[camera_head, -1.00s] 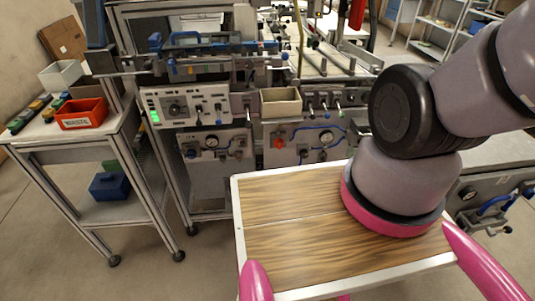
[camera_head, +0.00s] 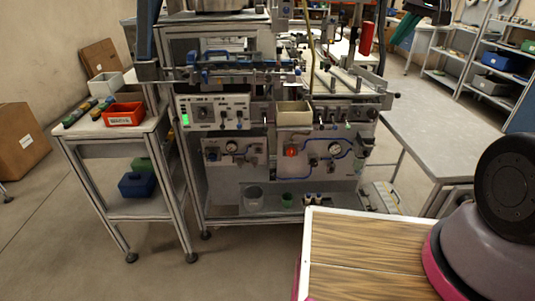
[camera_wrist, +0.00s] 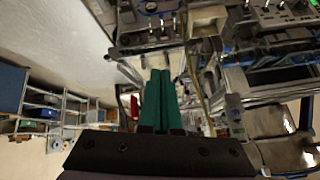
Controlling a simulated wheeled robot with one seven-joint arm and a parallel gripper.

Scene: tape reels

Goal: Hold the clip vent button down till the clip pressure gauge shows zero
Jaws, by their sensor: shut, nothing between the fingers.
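The machine has a left lower panel (camera_head: 212,158) with a round gauge (camera_head: 231,147) and a right lower panel (camera_head: 346,166) with another round gauge (camera_head: 335,148) and an orange-red knob (camera_head: 291,151). Labels and needles are too small to read, so I cannot tell which gauge or button belongs to the clip. My gripper (camera_head: 396,38) is at the top right of the head view, apart from both panels. In the wrist view its green fingers (camera_wrist: 160,76) are together with nothing between them.
A control box (camera_head: 216,115) with a lit green display sits above the panels, beside a beige bin (camera_head: 293,115). A cart with a red bin (camera_head: 124,115) stands left. A grey table (camera_head: 440,130) is at right. Floor is open at front left.

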